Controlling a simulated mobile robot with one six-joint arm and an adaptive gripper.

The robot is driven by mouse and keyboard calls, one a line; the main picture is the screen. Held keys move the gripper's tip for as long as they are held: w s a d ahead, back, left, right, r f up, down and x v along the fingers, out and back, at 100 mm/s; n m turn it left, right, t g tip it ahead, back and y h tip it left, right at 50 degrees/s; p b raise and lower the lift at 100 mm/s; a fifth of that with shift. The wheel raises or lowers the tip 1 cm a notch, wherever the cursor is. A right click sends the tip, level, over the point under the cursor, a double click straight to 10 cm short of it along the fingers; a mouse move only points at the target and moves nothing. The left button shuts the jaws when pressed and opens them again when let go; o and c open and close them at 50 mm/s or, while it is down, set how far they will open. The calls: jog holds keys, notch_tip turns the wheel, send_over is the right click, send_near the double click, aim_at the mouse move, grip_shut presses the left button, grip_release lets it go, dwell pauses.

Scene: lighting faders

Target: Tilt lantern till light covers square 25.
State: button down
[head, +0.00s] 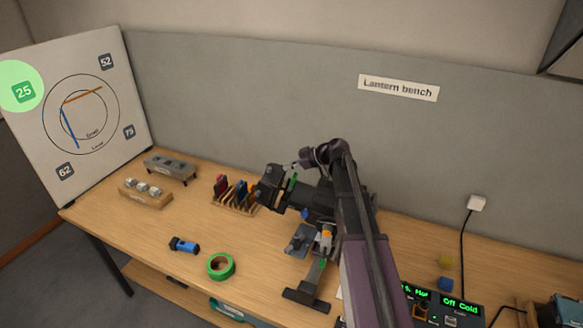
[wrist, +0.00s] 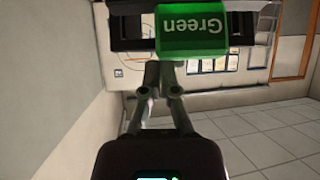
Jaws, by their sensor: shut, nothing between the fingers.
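The lantern (head: 272,186) is a dark box-shaped lamp on the bench, partly hidden by my arm, with a green tab marked "Green" (wrist: 193,31) on it. The board (head: 110,75) at the left carries numbered squares. A round green light spot (head: 12,73) lies over square 25 (head: 23,92) at the board's left edge, and the whole square is inside it. My gripper (head: 295,166) is shut and empty beside the top of the lantern. In the wrist view its fingertips (wrist: 160,68) meet at the green tab's lower edge; I cannot tell whether they touch it.
A rack of coloured filters (head: 235,195), a blue torch (head: 184,245) and green tape (head: 221,266) lie left of the lantern. Two small racks (head: 146,193) stand near the board. A control box with green displays (head: 440,305) is front right. The front left of the bench is mostly clear.

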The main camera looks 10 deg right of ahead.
jog(key=shift+f, duration=0.3)
jog(key=shift+w+a+f+b, duration=0.1)
jog(key=shift+a+f+b, duration=0.1)
jog(key=shift+f+b, duration=0.35)
jog(key=shift+r, duration=0.3)
jog(key=r+p, duration=0.2)
jog(key=p, duration=0.1)
jog(key=r+p, duration=0.1)
jog(key=r, duration=0.1)
jog(key=shift+s+d, duration=0.25)
jog(key=shift+d, duration=0.15)
jog(key=p+v, duration=0.5)
jog(key=v, duration=0.5)
jog(key=shift+a+f, duration=0.1)
